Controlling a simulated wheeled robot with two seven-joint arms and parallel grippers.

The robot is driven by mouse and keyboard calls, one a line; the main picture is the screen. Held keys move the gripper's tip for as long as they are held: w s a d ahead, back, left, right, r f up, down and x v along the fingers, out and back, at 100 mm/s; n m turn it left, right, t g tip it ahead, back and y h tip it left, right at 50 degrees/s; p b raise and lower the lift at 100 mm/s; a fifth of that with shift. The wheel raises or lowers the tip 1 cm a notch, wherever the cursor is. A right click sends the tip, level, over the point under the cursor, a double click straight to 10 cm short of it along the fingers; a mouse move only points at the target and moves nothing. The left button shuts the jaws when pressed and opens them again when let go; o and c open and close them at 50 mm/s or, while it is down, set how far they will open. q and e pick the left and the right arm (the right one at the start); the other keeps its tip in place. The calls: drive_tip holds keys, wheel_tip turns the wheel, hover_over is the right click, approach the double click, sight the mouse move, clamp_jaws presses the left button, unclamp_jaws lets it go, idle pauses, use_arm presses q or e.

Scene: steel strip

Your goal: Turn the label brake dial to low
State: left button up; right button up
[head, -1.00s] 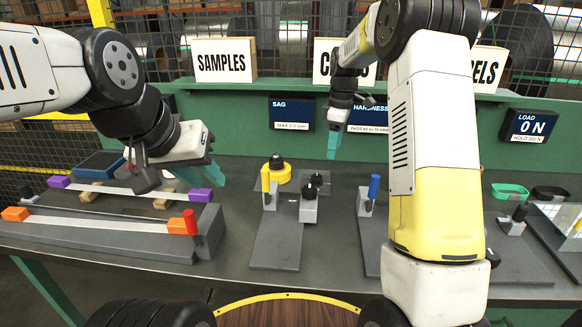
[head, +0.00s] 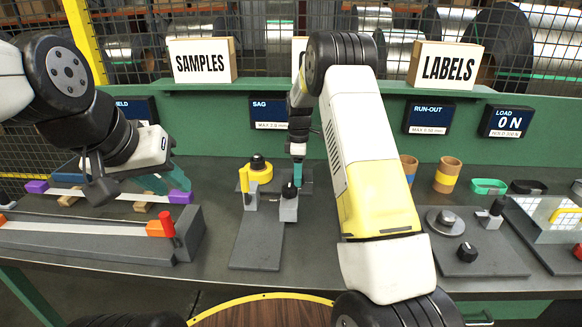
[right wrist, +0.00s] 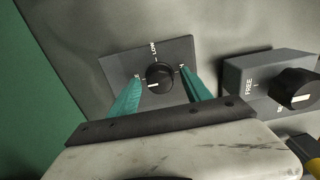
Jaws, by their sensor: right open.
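A black round dial (right wrist: 159,76) sits on a small grey plate (right wrist: 120,62) in the right wrist view. LOW is printed above the dial, with partly hidden marks at its left and right. A white line on the dial lies at its lower left, not toward LOW. My right gripper is open, its teal fingers (right wrist: 160,92) on either side of the dial; I cannot tell whether they touch it. In the head view my right gripper (head: 297,172) points down behind a black knob, and the dial is hidden. My left gripper (head: 165,182) is open and empty at the left.
Beside the plate stands a grey block marked FREE (right wrist: 246,84) with another black knob (right wrist: 295,89). A yellow round part (head: 258,174) is left of my right gripper. A steel strip rig (head: 90,235) fills the left, and a dial board (head: 475,255) lies right.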

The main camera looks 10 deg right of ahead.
clamp_jaws()
drive_tip(key=shift+m, duration=0.3)
drive_tip(key=m, duration=0.3)
drive_tip(key=shift+m, duration=0.3)
drive_tip(key=m, duration=0.4)
drive_tip(key=shift+r, duration=0.1)
drive_tip(key=m, duration=0.5)
drive_tip(key=shift+m, duration=2.3)
